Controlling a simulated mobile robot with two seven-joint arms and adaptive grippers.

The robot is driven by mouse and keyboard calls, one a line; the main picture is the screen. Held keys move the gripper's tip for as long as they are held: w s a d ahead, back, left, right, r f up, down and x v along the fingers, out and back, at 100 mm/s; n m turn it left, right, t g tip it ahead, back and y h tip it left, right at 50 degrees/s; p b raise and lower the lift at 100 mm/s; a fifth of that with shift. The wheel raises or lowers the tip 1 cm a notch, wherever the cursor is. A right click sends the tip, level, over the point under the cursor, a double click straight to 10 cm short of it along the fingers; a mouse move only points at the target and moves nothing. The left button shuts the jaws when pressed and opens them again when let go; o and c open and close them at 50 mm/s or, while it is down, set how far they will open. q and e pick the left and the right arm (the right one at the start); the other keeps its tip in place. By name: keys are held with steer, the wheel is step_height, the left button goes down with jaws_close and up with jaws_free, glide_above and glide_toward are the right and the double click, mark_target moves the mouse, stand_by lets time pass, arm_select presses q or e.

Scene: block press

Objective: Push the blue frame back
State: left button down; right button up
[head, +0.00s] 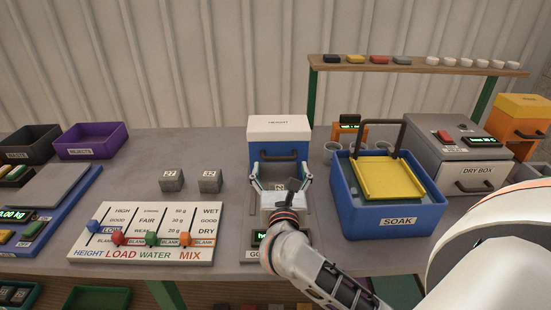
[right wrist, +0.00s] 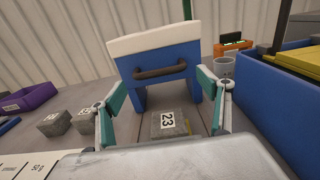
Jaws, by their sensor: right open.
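The blue frame (head: 257,150) with a white top labelled HEIGHT stands at the back middle of the table. In the right wrist view the blue frame (right wrist: 152,58) faces me, with a dark bar handle (right wrist: 160,72) across its front. My right gripper (head: 281,180) is in front of the frame, its fingers spread. In the right wrist view the gripper (right wrist: 161,92) is open, one finger to each side of the frame's front. A grey block (right wrist: 168,123) marked 23 sits on the table between the fingers, in front of the frame. Contact with the frame is unclear. My left gripper is not in view.
A blue SOAK tub (head: 398,221) with a yellow tray (head: 388,178) stands close on the right. Two grey blocks (head: 172,180) (head: 210,181) lie to the left, behind a slider board (head: 145,232). A DRY BOX (head: 450,165) is farther right.

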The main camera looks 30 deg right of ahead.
mark_target(280, 152)
steer(key=shift+x, duration=2.5)
steer(key=c, duration=1.3)
steer(key=shift+o, duration=0.2)
steer(key=x, duration=0.4)
steer(key=shift+w+d, duration=0.1)
steer(key=shift+w, duration=0.05)
steer(key=shift+r, duration=0.1)
steer(key=o, duration=1.3)
steer(key=shift+c, duration=0.2)
steer(key=shift+w, duration=0.1)
